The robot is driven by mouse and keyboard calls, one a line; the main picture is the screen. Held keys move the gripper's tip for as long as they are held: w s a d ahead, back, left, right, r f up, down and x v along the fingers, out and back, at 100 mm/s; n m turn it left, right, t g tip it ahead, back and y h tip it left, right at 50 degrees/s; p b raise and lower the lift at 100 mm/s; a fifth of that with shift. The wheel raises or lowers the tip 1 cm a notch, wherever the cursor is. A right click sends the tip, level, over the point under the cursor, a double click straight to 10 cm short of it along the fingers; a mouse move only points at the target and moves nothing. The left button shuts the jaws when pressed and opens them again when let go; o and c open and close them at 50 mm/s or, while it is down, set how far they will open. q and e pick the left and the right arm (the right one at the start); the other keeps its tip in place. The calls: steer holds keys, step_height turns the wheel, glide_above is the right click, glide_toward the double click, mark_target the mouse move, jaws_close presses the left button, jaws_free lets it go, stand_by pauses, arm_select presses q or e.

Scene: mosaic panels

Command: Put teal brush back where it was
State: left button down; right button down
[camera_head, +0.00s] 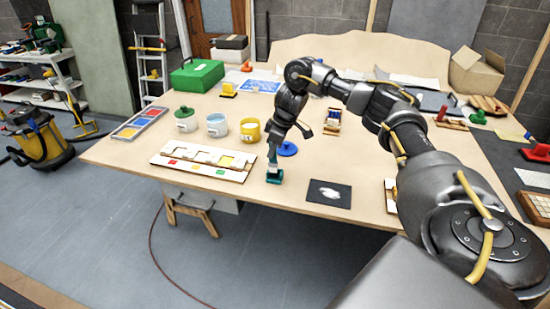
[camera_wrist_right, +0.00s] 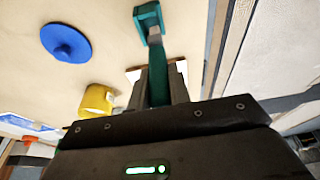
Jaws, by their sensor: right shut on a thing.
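My right gripper (camera_head: 274,152) reaches down near the front edge of the table and is shut on the teal brush (camera_head: 274,175). The brush hangs upright below the fingers, to the right of the white slotted board (camera_head: 207,160); whether its lower end touches the table I cannot tell. In the right wrist view, the brush (camera_wrist_right: 147,18) runs out from between the fingers of the gripper (camera_wrist_right: 160,78), with its wider teal end at the top. My left gripper is in neither view.
A yellow cup (camera_head: 250,130), a blue cup (camera_head: 217,125) and a green-lidded pot (camera_head: 186,120) stand behind the board. A blue disc with a knob (camera_head: 288,149) lies behind the brush. A dark mat with a white patch (camera_head: 329,194) lies to its right.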

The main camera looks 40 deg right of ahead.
mark_target(275, 157)
steer(key=shift+s+d+f, duration=0.1)
steer(key=shift+d+f, duration=0.1)
steer(key=shift+f, duration=0.35)
steer(key=shift+d+f, duration=0.15)
steer(key=shift+f, duration=0.4)
steer(key=shift+d+f, duration=0.1)
steer(key=shift+f, duration=0.75)
steer(key=shift+f, duration=0.2)
steer(key=c, duration=1.3)
jaws_free()
